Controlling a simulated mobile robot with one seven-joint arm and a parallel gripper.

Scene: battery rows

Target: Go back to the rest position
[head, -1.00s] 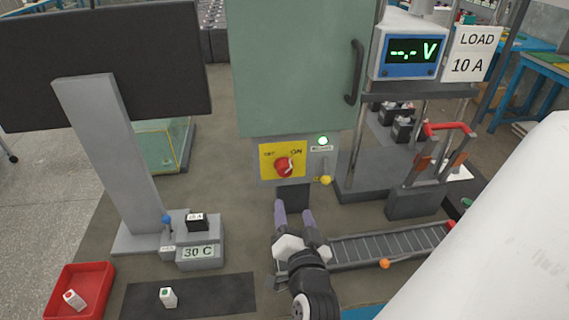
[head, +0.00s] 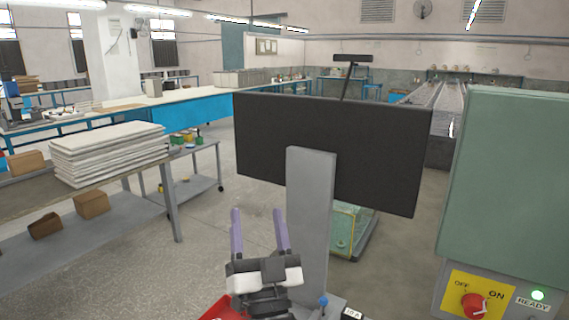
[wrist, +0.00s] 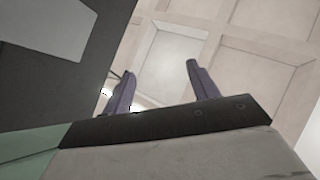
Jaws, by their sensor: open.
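My gripper (head: 259,218) is raised in the lower middle of the head view, in front of and left of the grey monitor post. Its two purple fingers point up, stand apart and hold nothing. In the wrist view my gripper (wrist: 158,84) is also open and empty, with pale ceiling panels beyond the fingers. No rest position is marked in these frames.
The dark monitor (head: 380,150) on its grey post (head: 312,220) stands close to the right of my gripper. A green cabinet (head: 515,180) with a red OFF/ON knob (head: 473,305) is at the right. A red tray (head: 222,310) shows below.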

